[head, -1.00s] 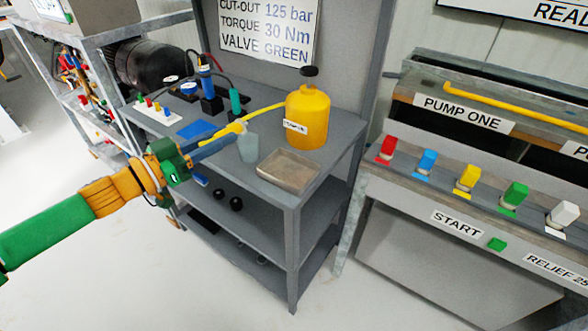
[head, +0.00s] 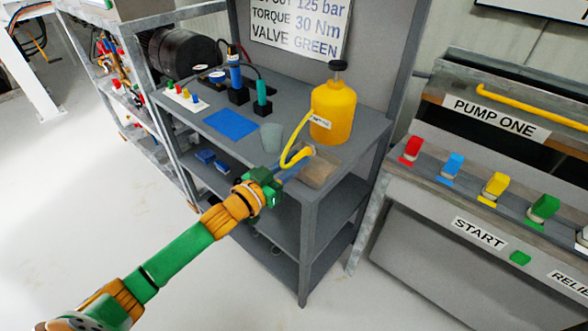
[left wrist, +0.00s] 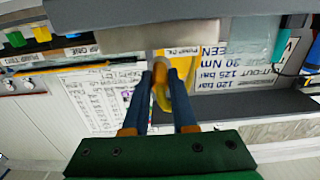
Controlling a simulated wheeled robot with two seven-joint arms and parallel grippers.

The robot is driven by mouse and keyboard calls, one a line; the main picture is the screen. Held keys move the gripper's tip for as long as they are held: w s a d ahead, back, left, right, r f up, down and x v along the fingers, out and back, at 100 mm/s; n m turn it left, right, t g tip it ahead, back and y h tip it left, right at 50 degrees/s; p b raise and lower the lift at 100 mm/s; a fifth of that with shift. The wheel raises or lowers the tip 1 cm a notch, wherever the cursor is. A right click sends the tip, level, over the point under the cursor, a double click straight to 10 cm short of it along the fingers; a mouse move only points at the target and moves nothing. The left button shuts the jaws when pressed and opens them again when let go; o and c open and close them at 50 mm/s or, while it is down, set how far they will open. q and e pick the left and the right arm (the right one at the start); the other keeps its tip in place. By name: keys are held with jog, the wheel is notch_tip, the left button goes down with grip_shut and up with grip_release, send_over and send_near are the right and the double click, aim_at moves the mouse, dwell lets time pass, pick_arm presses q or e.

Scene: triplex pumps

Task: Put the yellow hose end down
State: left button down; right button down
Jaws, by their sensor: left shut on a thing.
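The yellow hose (head: 285,150) runs from the yellow can (head: 333,108) in a downward loop to my left gripper (head: 298,167). My left gripper is shut on the hose end (head: 308,152), over the shallow metal tray (head: 322,172) at the front right of the grey bench top. The left wrist view shows the hose end (left wrist: 162,94) between the two blue fingers, with the yellow can (left wrist: 178,40) beyond. I cannot tell whether the hose end touches the tray. My right gripper is not in view.
A translucent cup (head: 271,137) stands left of the can, near the hose. A blue mat (head: 231,124) lies farther left, with bare bench top around it. Blue and green tools in black holders (head: 238,92) stand behind. The pump panel (head: 480,190) is at the right.

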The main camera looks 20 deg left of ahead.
pick_arm(q)
jog(key=shift+a+f, duration=0.1)
jog(key=shift+f, duration=1.15)
jog(key=c, duration=0.7)
grip_release()
jog(key=shift+f, duration=0.1)
